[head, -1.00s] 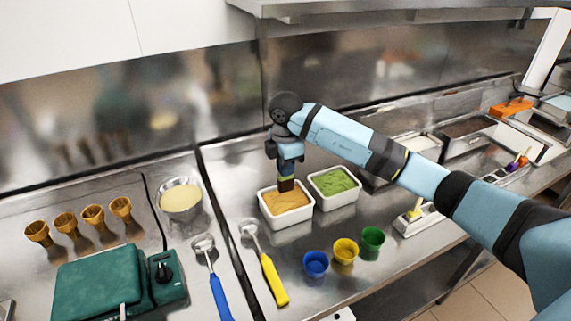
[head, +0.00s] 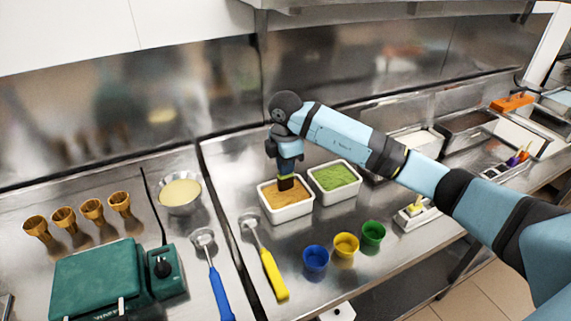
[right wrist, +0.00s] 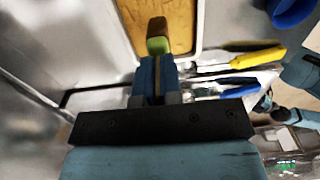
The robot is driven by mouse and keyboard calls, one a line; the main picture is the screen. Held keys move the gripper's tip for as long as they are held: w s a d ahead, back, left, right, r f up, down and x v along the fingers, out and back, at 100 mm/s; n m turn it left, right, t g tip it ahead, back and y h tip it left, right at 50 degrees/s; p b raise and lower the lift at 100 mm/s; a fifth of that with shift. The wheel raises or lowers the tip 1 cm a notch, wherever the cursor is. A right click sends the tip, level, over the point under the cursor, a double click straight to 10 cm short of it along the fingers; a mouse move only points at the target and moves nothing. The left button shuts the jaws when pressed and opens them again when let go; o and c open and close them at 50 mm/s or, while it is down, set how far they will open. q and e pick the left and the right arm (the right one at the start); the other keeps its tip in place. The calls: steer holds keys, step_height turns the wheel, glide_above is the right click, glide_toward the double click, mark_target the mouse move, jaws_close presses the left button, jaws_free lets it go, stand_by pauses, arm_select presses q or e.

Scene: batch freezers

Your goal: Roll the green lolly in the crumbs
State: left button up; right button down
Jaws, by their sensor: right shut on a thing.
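The green lolly (right wrist: 159,46) is in my right gripper (head: 287,175), which is shut on it. In the right wrist view the lolly's outer end is dark brown and a green band shows near the jaws; my right gripper (right wrist: 157,80) points along it. In the head view the lolly's brown end (head: 286,184) hangs down over a white tub (head: 288,216) of tan crumbs (head: 297,197). I cannot tell whether the tip touches the crumbs. My left gripper is out of view.
A white tub of green topping (head: 334,176) stands close on the right. Blue (head: 316,258), yellow (head: 346,245) and green (head: 374,233) cups stand in front. A yellow-handled scoop (head: 273,275) lies to the left. A lolly stand (head: 418,215) is farther right.

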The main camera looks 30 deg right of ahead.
mark_target(285, 182)
steer(key=shift+f, duration=0.15)
stand_by(0.3)
steer(key=shift+f+b, duration=1.55)
steer(key=shift+f, duration=1.25)
steer(key=shift+d, duration=0.15)
steer(key=shift+d, duration=0.65)
steer(key=shift+a+p, duration=0.65)
steer(key=shift+a, duration=0.95)
steer(key=shift+d, duration=1.6)
steer(key=shift+a+p, duration=0.3)
steer(key=shift+a, duration=0.5)
